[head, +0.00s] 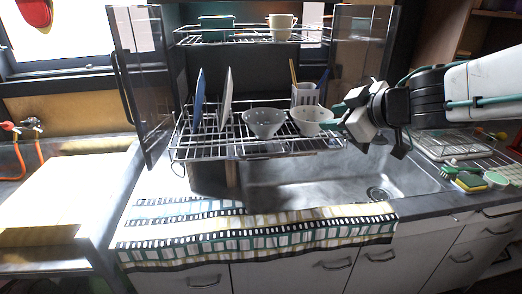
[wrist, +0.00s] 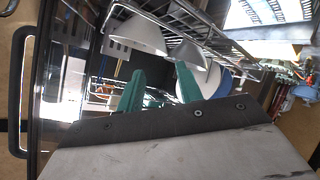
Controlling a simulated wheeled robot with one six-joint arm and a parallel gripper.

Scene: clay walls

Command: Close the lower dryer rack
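The lower dryer rack (head: 215,155) is a wire shelf pulled forward out of the cabinet over the sink. It holds upright plates (head: 226,100), a grey bowl (head: 264,123), a white bowl (head: 311,118) and a white utensil holder (head: 305,95). My gripper (head: 338,109) is at the rack's right end, close to the white bowl; contact cannot be told. In the wrist view my gripper (wrist: 160,80) has two green fingers apart with nothing seen between them. Bowls and rack wires show just beyond them.
The upper rack (head: 245,38) holds a green container and a cup. An open glass door (head: 140,85) stands at the cabinet's left, another (head: 362,45) at the right. Below are the sink (head: 340,180) and a patterned towel (head: 250,235). A sponge (head: 470,182) lies on the right counter.

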